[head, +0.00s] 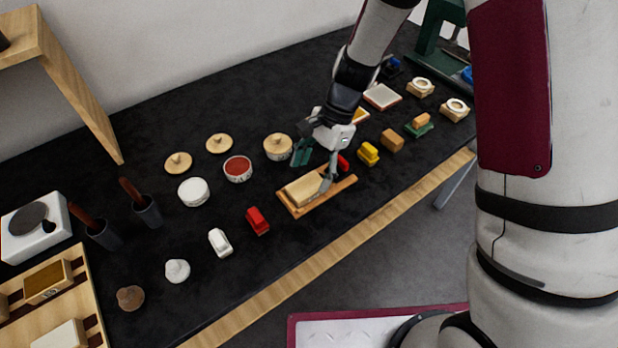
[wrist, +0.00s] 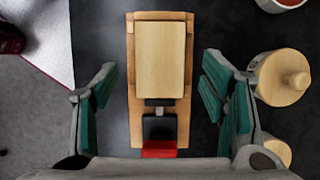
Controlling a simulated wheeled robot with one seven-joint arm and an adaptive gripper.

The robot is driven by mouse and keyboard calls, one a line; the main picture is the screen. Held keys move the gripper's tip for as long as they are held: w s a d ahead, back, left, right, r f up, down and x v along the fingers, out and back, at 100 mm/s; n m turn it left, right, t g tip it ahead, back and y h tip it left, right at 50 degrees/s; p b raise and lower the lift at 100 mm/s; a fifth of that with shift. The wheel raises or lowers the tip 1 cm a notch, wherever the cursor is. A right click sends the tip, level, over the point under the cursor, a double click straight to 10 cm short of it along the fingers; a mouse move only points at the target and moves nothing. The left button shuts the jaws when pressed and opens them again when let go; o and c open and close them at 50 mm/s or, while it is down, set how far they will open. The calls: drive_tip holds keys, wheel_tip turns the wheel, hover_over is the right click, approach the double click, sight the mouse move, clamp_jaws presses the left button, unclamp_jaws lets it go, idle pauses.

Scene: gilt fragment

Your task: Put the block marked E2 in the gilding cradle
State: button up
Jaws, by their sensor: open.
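A pale rectangular block (head: 304,189) lies in a low wooden holder (head: 291,210), which looks like the gilding cradle. In the wrist view the block (wrist: 160,60) sits flat at the far end of the holder (wrist: 131,95), with a black part and a red piece (wrist: 158,149) at the near end. I see no readable mark on any block, so I cannot tell which is E2. My gripper (head: 314,168) is open above the holder. In the wrist view its green-padded fingers (wrist: 160,85) stand apart on either side of the holder, touching nothing visible.
A wooden rack (head: 25,318) at the lower left bears several blocks, including a pale one (head: 62,336). Lidded round pots (head: 278,146), a red-filled bowl (head: 238,168) and a red stamp-like piece (head: 257,220) stand nearby. Small blocks (head: 392,140) line the right side. Dark tabletop lies clear between them.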

drive_tip(key=v, duration=0.9)
drive_tip(key=shift+b, duration=0.3)
drive_tip(key=s+d+r+n+t+h, duration=0.1)
drive_tip(key=s+d+r+n+t, duration=0.2)
drive_tip(key=r, duration=0.4)
drive_tip(key=s+d+r+n+t+h, duration=0.1)
drive_tip(key=s+d+r+n, duration=0.25)
drive_tip(key=s+r, duration=0.3)
drive_tip(key=s+d+r+n+t+h, duration=0.1)
drive_tip(key=s+d+r+n+t, duration=0.2)
drive_tip(key=s+d, duration=0.4)
drive_tip(key=s+r+n, duration=0.1)
drive_tip(key=s, duration=0.2)
drive_tip(key=shift+s+d+r+n+t+h, duration=0.2)
drive_tip(key=shift+d+r+n+t+h, duration=0.1)
drive_tip(key=shift+r+n+h, duration=0.1)
drive_tip(key=shift+a, duration=0.1)
